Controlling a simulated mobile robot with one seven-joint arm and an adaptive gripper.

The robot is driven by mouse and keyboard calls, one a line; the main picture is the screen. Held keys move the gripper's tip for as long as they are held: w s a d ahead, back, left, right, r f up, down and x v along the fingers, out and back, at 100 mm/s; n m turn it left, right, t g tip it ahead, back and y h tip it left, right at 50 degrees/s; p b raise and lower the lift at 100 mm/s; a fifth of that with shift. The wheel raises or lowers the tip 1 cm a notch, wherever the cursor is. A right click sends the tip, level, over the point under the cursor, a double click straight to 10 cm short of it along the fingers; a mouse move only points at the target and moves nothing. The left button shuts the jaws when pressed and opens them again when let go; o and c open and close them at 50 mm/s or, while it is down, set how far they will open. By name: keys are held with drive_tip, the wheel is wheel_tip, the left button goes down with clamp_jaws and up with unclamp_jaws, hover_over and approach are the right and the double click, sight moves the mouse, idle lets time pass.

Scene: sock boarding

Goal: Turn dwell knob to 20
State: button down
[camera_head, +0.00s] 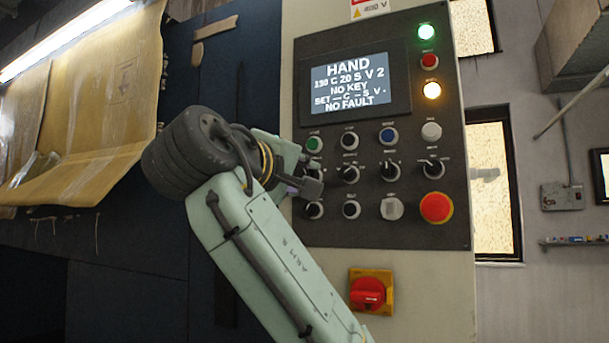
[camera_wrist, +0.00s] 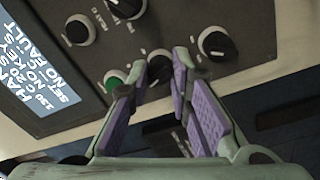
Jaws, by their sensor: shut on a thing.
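My gripper (camera_head: 311,177) is at the left column of the dark control panel (camera_head: 420,222), at its middle row. In the wrist view its purple-padded fingers (camera_wrist: 160,62) are closed around a black knob (camera_wrist: 158,68). The fingers cover most of that knob, and its pointer and label cannot be read, so I cannot confirm from lettering that it is the dwell knob. The display also shows at the left of the wrist view (camera_wrist: 40,65).
A green button (camera_head: 314,144) lies above the held knob and another black knob (camera_head: 314,210) below it. More knobs stand to the right, with a red emergency button (camera_head: 436,208). A red rotary switch (camera_head: 367,293) is below the panel. Brown sheets (camera_head: 90,110) hang at left.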

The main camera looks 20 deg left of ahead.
idle(0.3)
drive_tip(key=c, duration=1.4)
unclamp_jaws()
drive_tip(key=shift+c, duration=0.2)
drive_tip(key=shift+r, duration=0.1)
